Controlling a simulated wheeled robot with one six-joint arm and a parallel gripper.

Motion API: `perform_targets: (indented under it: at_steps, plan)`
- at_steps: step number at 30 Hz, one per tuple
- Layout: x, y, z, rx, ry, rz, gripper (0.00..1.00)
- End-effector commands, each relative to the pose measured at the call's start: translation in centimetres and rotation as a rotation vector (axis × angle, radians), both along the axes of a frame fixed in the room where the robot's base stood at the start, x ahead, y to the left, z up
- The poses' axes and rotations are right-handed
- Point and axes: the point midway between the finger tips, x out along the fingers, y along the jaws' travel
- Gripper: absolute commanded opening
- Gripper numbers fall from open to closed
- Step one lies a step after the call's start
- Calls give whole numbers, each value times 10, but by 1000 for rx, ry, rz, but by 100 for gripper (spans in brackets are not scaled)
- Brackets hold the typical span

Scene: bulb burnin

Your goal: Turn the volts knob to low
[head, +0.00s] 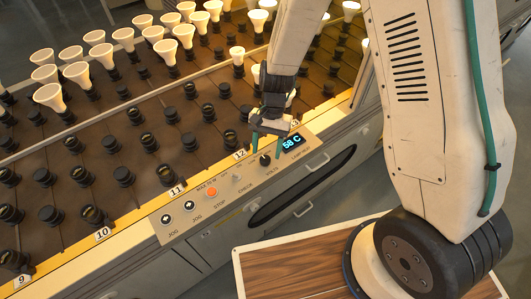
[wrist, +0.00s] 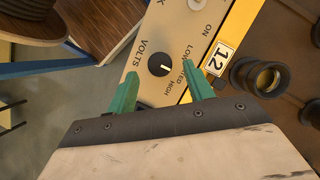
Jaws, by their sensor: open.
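The volts knob (wrist: 158,62) is a round black dial with a white pointer line, set on the beige control panel (wrist: 137,55). In the wrist view the LOW, RATED and HIGH marks sit to its right and lower right, with RATED partly hidden by a finger. The white line points right and slightly down, seemingly toward RATED. In the head view the knob (head: 265,160) is just below the fingers. My gripper (wrist: 160,82) is open and empty, its green fingers apart on either side of the knob's near side. In the head view my gripper (head: 266,145) hangs over the panel.
The panel also has a lit display (head: 291,142) reading 58 C, an orange stop button (head: 212,192) and two jog buttons. Behind it are rows of black sockets (head: 165,175) and white bulbs (head: 47,95). A wooden-topped surface (head: 295,265) lies in front, with grey floor between.

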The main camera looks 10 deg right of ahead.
Motion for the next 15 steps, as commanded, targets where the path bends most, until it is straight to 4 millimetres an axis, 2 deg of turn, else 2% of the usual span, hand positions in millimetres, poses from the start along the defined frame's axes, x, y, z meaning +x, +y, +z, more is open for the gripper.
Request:
perform_targets:
  at_steps: [3,6,15]
  plan:
    - [-5,3,-14,0,2,0,52]
    - [-7,4,-20,1,1,1,52]
    - [-8,5,-22,1,-1,1,52]
